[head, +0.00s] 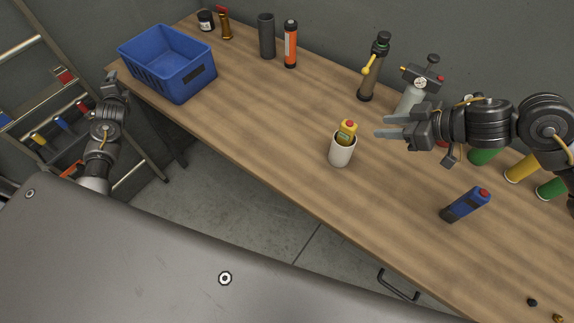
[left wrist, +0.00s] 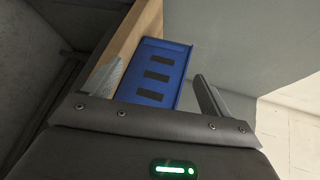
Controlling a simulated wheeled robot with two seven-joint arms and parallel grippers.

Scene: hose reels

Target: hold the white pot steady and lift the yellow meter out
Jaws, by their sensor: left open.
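The white pot (head: 342,151) stands upright near the front edge of the wooden table. The yellow meter (head: 347,131), with a red top, stands in it, and its lower part is hidden by the pot wall. My right gripper (head: 381,126) is open and empty, just right of the pot and meter, its fingers pointing left towards them and touching neither. My left gripper (head: 116,80) is open and empty near the table's left end, far from the pot. In the left wrist view its fingers (left wrist: 157,85) are spread apart.
A blue bin (head: 150,72) sits at the table's left end, close to my left gripper; it also shows in the left wrist view (left wrist: 177,62). A blue device (head: 464,205) lies right of the pot. Bottles and cylinders line the back. The table left of the pot is clear.

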